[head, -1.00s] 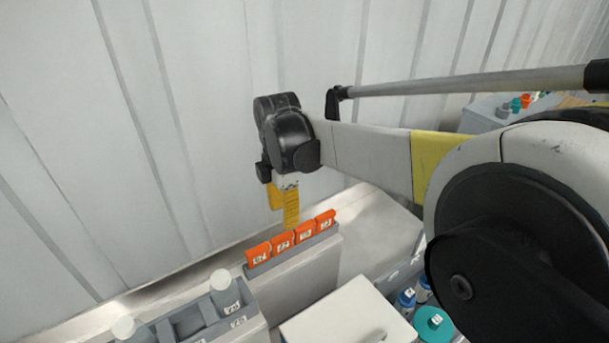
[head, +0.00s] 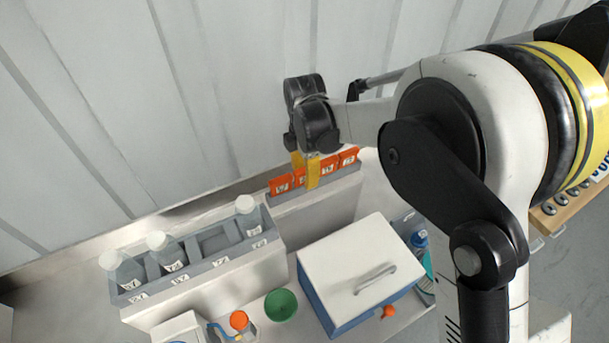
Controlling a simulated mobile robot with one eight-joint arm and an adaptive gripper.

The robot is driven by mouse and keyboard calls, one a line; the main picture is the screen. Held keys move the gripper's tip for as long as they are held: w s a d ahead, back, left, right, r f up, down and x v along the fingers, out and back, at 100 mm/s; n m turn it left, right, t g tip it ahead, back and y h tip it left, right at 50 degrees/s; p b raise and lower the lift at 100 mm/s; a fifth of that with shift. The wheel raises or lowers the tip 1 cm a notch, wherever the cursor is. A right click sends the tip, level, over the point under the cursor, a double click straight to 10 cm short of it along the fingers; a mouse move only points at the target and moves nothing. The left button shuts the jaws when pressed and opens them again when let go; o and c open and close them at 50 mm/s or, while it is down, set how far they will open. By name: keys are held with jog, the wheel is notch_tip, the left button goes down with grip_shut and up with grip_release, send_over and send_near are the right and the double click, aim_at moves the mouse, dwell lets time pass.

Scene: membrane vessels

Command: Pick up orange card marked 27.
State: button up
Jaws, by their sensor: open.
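Several orange cards (head: 281,184) stand in a row in a grey rack (head: 320,190) against the back wall. Each has a small white label; the print is too small to tell surely which is 27. My gripper (head: 306,172), with yellow fingers, is open and points down at the row. Its nearer finger overlaps the middle cards in the view and hides part of them. Nothing shows as held, and I cannot tell whether the fingers straddle or touch a card.
A grey rack with labelled bottles (head: 247,216) stands to the left. A white-lidded blue box (head: 360,270) with a handle is in front. A green bowl (head: 281,305) and an orange-capped bottle (head: 239,321) are near the front. The wall is close behind the cards.

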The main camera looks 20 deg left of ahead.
grip_shut()
jog(key=shift+r, duration=0.1)
